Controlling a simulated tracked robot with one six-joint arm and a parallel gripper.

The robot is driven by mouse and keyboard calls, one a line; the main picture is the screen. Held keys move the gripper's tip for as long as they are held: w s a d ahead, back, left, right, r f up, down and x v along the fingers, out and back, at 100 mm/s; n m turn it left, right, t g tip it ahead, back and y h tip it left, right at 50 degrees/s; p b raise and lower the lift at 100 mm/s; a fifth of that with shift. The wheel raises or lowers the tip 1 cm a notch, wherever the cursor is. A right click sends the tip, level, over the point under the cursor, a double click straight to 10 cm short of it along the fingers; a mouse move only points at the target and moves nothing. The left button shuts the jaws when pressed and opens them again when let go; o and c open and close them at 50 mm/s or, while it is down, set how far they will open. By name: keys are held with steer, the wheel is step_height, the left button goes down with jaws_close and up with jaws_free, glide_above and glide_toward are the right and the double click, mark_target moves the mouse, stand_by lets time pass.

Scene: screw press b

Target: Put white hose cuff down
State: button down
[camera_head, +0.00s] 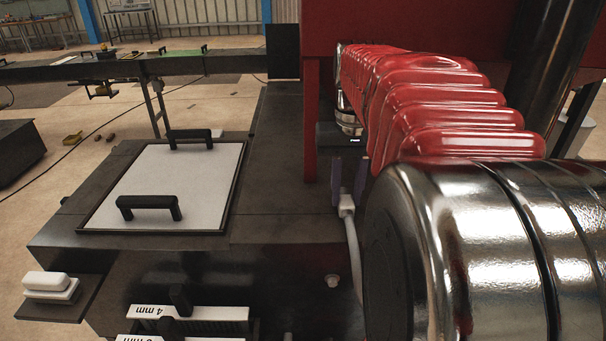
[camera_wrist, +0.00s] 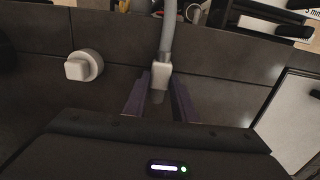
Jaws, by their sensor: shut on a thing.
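The white hose cuff (camera_head: 347,206) is at the end of a pale hose that hangs down beside the dark machine body in the head view. In the wrist view the cuff (camera_wrist: 160,75) sits between the purple fingers, and the grey hose (camera_wrist: 168,28) runs from it to the top edge. My gripper (camera_head: 349,184) is shut on the cuff. The fingers also show in the wrist view (camera_wrist: 160,88). My red-sleeved arm and metal link hide part of the machine in the head view. I cannot tell whether the cuff touches the dark surface behind it.
A white plate (camera_head: 168,188) with black handles lies on the dark bench at left. Racks labelled "4 mm" (camera_head: 190,313) stand at the front. White blocks (camera_head: 50,287) rest on a small shelf. A white knob (camera_wrist: 84,66) is left of the cuff in the wrist view.

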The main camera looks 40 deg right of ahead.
mark_target(346, 198)
steer(key=c, duration=1.5)
jaws_free()
steer(key=shift+f, duration=0.1)
steer(key=shift+o, duration=0.2)
step_height(346, 198, up, 12)
steer(key=shift+a, duration=0.1)
steer(key=a+f+n, duration=0.1)
steer(key=a+f, duration=0.1)
steer(key=a, duration=0.2)
steer(key=a+f+n+t, duration=0.1)
steer(key=a+f, duration=0.2)
steer(key=a, duration=0.1)
steer(key=a+f+n+t, duration=0.1)
steer(key=a+f, duration=0.1)
steer(key=a, duration=0.2)
steer(key=shift+a+f+h, duration=0.15)
steer(key=shift+a+h, duration=0.25)
steer(key=s+a+f+n+t, duration=0.3)
steer(key=s+a+f, duration=0.1)
steer(key=a+f, duration=0.7)
steer(key=shift+s+n+t+y, duration=0.3)
steer(key=shift+n+y, duration=0.1)
steer(key=shift+f, duration=0.1)
